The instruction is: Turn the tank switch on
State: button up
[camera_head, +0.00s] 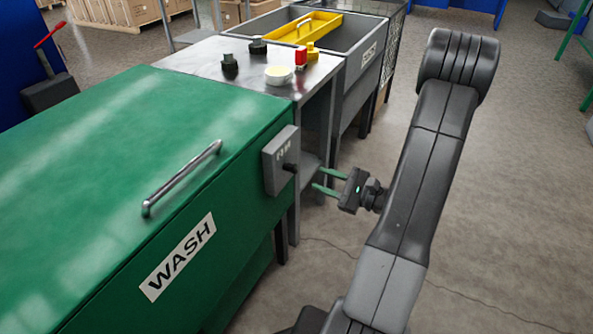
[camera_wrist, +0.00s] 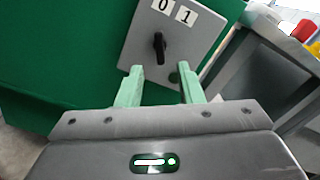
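The tank is a green box (camera_head: 110,165) with a silver handle and a "WASH" label. A grey switch box (camera_head: 281,160) sits on its end near the top right corner, and it also shows in the wrist view (camera_wrist: 178,62). It carries "0" and "1" labels and a black switch knob (camera_wrist: 159,47). The knob stands roughly upright in the wrist view; which mark it points to I cannot tell. My gripper (camera_head: 318,178) is open, with its green fingers apart and facing the switch. In the wrist view the fingertips (camera_wrist: 158,72) are just below the knob with nothing between them.
A steel table (camera_head: 215,55) beyond the tank bears a white bowl (camera_head: 278,76), black objects and small red and yellow items. A grey sink (camera_head: 360,35) holding a yellow tray (camera_head: 303,28) stands further back.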

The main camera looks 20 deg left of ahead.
aim_at(295, 169)
jog(key=a, duration=0.9)
jog(key=shift+w+b, duration=0.3)
jog(key=shift+b, duration=0.1)
jog(key=shift+c, duration=0.2)
grip_shut()
